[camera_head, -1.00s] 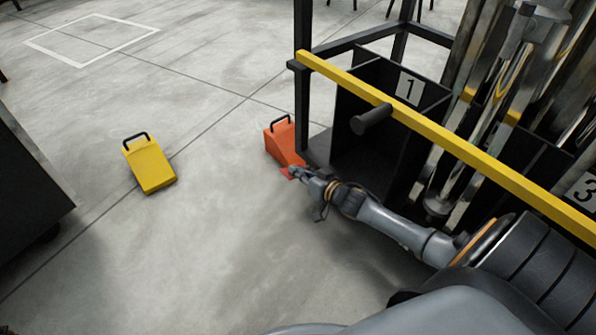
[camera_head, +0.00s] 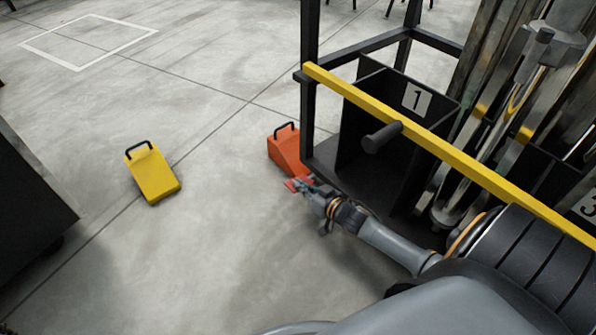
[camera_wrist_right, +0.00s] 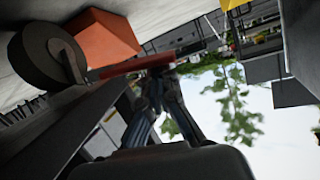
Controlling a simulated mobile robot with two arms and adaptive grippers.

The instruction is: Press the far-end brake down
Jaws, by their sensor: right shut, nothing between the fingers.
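A small flat red pedal, which looks like the brake (camera_head: 291,185), sticks out low at the far-end corner of the black cart (camera_head: 330,165). My right gripper (camera_head: 301,186) is at this pedal, its fingers shut with nothing between them. In the right wrist view the red pedal (camera_wrist_right: 128,68) lies across just beyond the shut fingertips (camera_wrist_right: 158,72). The tips look touching or very close to it; I cannot tell which. The gripper hides part of the pedal. Whether the pedal is up or down is not clear. My left gripper is not in view.
An orange wedge (camera_head: 288,152) stands on the floor beside the cart corner, close to the pedal. A dark wheel (camera_wrist_right: 45,55) shows in the wrist view. A yellow bar (camera_head: 440,135) runs along the cart. A yellow wedge (camera_head: 153,174) stands left on open floor.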

